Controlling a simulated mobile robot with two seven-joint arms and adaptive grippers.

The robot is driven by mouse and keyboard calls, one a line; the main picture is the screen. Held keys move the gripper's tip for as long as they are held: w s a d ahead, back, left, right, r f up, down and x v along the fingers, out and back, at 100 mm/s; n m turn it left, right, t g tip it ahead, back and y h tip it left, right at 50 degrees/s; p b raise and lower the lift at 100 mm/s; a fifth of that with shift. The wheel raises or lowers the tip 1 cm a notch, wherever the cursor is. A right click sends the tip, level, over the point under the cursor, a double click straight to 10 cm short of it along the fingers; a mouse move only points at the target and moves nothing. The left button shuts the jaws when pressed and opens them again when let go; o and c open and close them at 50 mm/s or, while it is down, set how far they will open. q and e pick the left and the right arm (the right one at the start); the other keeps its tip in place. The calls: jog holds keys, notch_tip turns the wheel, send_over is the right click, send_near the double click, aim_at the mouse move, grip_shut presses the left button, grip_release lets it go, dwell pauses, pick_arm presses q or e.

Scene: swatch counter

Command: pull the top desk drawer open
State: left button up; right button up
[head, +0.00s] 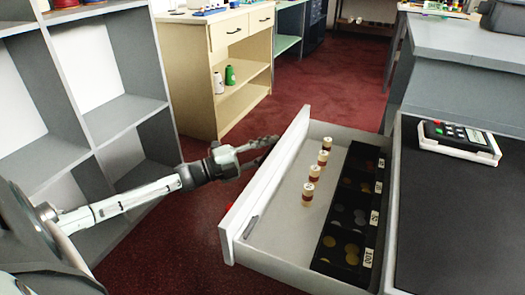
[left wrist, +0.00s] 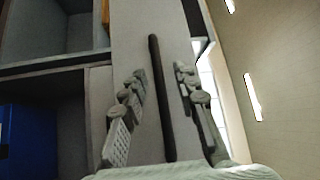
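The top desk drawer (head: 285,243) stands well out from the desk in the head view. Its white front panel (head: 268,178) faces left, and it also shows in the left wrist view (left wrist: 135,40). The dark bar handle (left wrist: 157,95) runs lengthwise between my left fingers in the left wrist view; the panel hides it in the head view. My left gripper (head: 268,143) is at the outer side of the panel. In the left wrist view my left gripper (left wrist: 162,85) is open, its fingers apart with a gap on each side of the handle. My right gripper is not in view.
The drawer holds a black coin tray (head: 325,262), several coin rolls (head: 308,190) and a small grey item (head: 250,226). A card terminal (head: 458,138) lies on the dark desk top (head: 450,225). Grey shelves (head: 125,118) stand left; red floor (head: 315,88) is clear beyond.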

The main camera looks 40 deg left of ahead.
pick_arm(q)
jog(key=v, duration=1.1)
jog(key=shift+s+a, duration=0.25)
jog(key=shift+s, duration=0.05)
jog(key=shift+f, duration=0.1)
